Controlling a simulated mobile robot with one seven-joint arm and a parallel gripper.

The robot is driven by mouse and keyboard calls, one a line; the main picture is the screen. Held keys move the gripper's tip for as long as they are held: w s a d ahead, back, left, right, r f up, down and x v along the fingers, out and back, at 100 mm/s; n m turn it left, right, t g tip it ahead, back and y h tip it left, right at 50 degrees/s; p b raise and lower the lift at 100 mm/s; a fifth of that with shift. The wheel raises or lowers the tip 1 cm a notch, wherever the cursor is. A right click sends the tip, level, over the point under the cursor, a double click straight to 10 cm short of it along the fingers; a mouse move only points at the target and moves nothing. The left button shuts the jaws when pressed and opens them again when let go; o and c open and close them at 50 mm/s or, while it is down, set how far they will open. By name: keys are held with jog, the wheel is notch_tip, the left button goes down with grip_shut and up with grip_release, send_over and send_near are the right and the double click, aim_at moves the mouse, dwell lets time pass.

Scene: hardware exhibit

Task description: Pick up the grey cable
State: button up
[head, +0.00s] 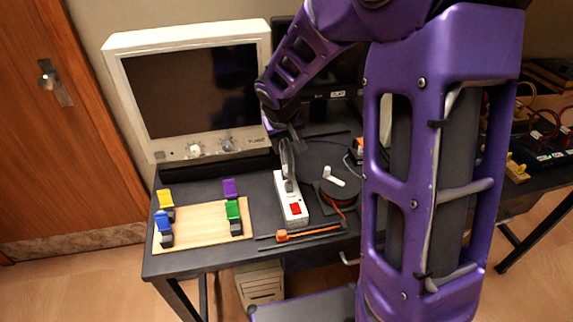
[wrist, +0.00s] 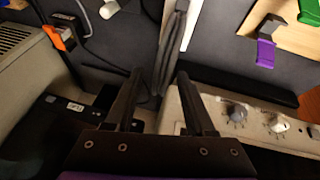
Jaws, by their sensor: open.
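The grey cable (head: 287,160) stands up as a narrow loop at the rear end of a white power strip (head: 291,206) with a red switch. In the wrist view the cable (wrist: 172,42) runs from the top edge down to between the fingertips. My gripper (wrist: 159,75) is open, with one finger on each side of the cable's lower part in that picture. I cannot tell whether either finger touches it. In the head view my gripper (head: 296,136) is small and dark, just above the cable; its fingers are hard to make out.
A cream monitor (head: 114,63) stands close behind. A wooden board (head: 190,241) with coloured clips lies at left. A dark reel (head: 343,193) sits right of the strip. An orange-and-black tool (head: 297,235) lies at the desk's front edge. A dark monitor stands behind my arm.

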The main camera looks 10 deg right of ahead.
jog(key=shift+s+r, duration=0.1)
jog(key=shift+r, duration=0.05)
jog(key=shift+c, duration=0.3)
grip_shut()
dwell(0.9)
